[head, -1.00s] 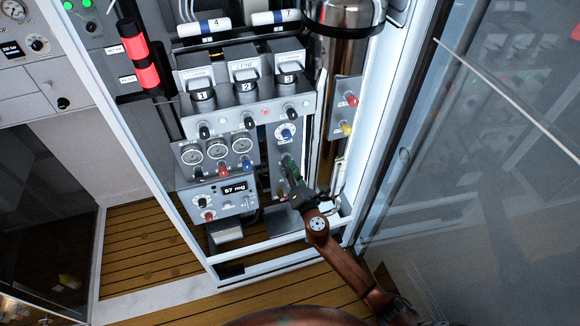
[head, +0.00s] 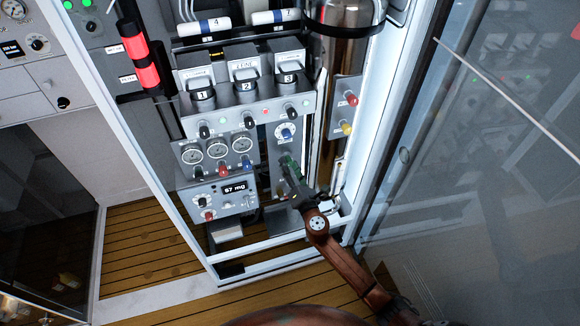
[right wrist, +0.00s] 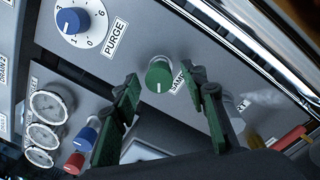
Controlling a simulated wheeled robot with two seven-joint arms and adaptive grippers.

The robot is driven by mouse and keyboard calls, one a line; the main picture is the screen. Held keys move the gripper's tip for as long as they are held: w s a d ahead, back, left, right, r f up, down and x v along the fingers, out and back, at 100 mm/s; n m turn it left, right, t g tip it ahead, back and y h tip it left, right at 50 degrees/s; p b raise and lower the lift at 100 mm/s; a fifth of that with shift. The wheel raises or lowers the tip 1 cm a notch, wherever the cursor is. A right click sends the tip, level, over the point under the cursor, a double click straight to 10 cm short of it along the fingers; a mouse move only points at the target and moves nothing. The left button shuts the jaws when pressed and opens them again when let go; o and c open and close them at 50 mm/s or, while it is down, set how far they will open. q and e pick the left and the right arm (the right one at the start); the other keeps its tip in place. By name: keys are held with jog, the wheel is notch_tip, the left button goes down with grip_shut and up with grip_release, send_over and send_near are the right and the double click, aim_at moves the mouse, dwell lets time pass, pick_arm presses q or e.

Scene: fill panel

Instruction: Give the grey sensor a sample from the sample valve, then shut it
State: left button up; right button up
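The green sample valve knob (right wrist: 159,75), beside a partly covered label starting "SAM", is on the grey panel in the right wrist view. Its white mark points downward. My right gripper (right wrist: 170,86) is open, with one green-padded finger on each side of the knob, and I see gaps between them. In the head view the right gripper (head: 289,174) is at the panel and covers the knob area. A blurred pale grey piece (right wrist: 262,97) sits by a label ending in "RT"; I cannot tell whether it is the grey sensor. My left gripper is not in view.
The blue PURGE dial (right wrist: 73,20) is beside the sample knob. Gauges (head: 217,151), red and blue knobs and a display reading 57 mg (head: 235,187) are left of the gripper. A white frame post (head: 378,130) and a glass door (head: 480,170) stand to the right.

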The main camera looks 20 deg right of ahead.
jog(key=shift+s, duration=0.1)
jog(key=s, duration=1.1)
jog(key=shift+s+d+f, duration=0.3)
jog(key=shift+s+d, duration=0.05)
